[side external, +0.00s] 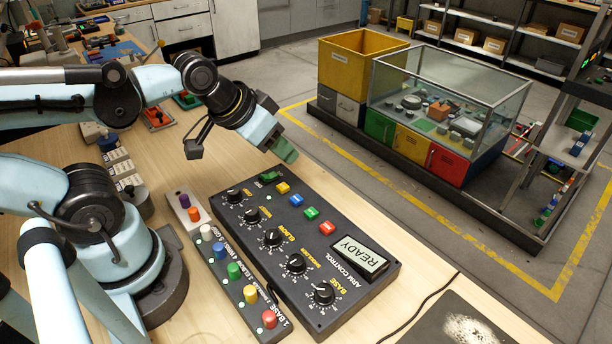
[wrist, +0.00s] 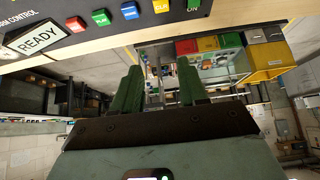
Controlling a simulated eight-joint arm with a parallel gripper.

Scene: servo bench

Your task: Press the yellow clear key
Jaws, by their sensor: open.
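The yellow clear key (side external: 283,188) is on the top of the dark control panel (side external: 345,212), in a row with a blue, a green and a red key. In the wrist view the yellow key (wrist: 161,6) is cut by the top edge, between the blue key (wrist: 130,11) and a green ON switch (wrist: 193,5). My gripper (side external: 285,151) is above the panel's far end, apart from the keys, with its green fingers tilted. In the wrist view my gripper (wrist: 159,72) shows two green fingers spread with an empty gap.
A READY display (side external: 360,254) and several black knobs (side external: 272,238) share the panel. A strip with coloured buttons (side external: 233,270) lies along its left side. A glass case (side external: 450,95) and a yellow bin (side external: 360,60) stand beyond the bench. The air above the keys looks clear.

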